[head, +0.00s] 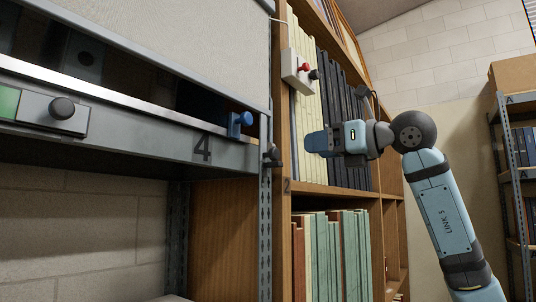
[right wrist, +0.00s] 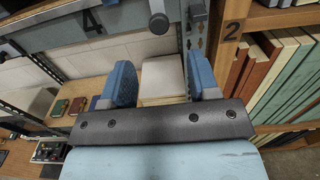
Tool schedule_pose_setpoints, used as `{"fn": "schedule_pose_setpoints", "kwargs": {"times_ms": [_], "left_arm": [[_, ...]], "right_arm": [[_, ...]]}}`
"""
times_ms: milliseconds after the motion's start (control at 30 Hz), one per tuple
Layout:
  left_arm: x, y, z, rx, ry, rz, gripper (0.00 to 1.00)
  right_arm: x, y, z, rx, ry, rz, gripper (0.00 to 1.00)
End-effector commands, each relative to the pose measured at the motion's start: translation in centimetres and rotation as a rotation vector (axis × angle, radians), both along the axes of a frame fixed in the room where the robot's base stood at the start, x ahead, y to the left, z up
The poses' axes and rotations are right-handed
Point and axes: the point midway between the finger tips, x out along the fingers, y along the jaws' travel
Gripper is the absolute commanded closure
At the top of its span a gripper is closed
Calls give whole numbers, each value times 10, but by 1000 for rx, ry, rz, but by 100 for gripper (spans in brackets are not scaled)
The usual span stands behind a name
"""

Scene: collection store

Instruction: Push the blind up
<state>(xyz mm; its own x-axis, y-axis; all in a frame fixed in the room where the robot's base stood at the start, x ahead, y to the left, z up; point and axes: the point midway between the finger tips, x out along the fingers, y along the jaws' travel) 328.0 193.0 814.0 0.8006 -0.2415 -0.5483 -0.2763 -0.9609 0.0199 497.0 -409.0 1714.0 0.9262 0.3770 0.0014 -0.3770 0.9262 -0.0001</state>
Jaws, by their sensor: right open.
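The blind (head: 170,35) is a pale grey panel at the upper left of the head view. Its slanting lower edge hangs above a dark opening, so it is partly raised. My right gripper (head: 312,142) is in front of the pale binders, to the right of the blind and apart from it. In the right wrist view its two blue fingers (right wrist: 162,82) are spread with nothing held between them. My left gripper is in neither view.
Under the opening runs a grey beam (head: 150,135) marked 4, with a black knob (head: 62,108). A blue knob (head: 238,121) stands near its right end.

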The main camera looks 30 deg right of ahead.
Motion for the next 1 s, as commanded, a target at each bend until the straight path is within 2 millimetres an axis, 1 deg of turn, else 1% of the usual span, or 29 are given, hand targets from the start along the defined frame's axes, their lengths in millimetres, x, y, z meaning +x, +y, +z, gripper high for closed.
{"fn": "schedule_pose_setpoints", "kwargs": {"times_ms": [400,500,600,700,1000], "left_arm": [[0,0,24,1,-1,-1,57],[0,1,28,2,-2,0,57],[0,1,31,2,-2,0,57],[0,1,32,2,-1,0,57],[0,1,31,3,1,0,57]], "right_arm": [[79,35,2,1,4,8,45],[95,41,2,1,3,7,45],[106,45,1,1,3,6,45],[114,49,1,1,1,6,45],[118,50,-1,0,0,6,45]]}}
